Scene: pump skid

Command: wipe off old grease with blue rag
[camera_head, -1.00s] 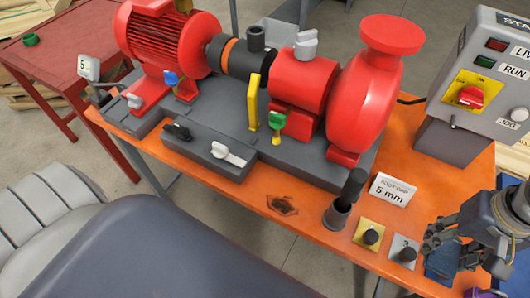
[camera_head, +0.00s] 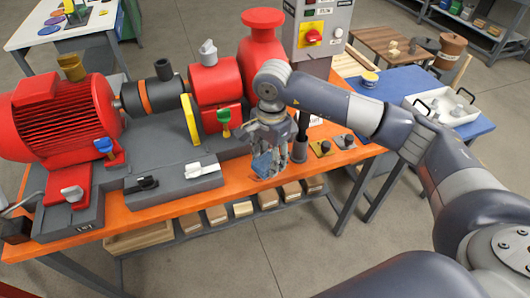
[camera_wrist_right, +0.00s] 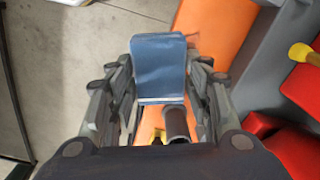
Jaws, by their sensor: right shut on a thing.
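My right gripper (camera_head: 270,150) is shut on the blue rag (camera_head: 264,165) and holds it at the front edge of the orange bench (camera_head: 237,180). In the right wrist view the blue rag (camera_wrist_right: 160,65) sits between the fingers of my right gripper (camera_wrist_right: 160,90). I cannot tell whether the rag touches the bench top. The dark grease patch is not visible now; the gripper and rag cover that part of the bench. My left gripper is not in view.
The red motor (camera_head: 65,115) and red pump (camera_head: 262,45) stand behind on the grey skid. A dark upright post (camera_head: 301,140) stands just right of my gripper. A control box (camera_head: 318,30) is behind. A blue table (camera_head: 400,85) holds a white tray (camera_head: 440,105).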

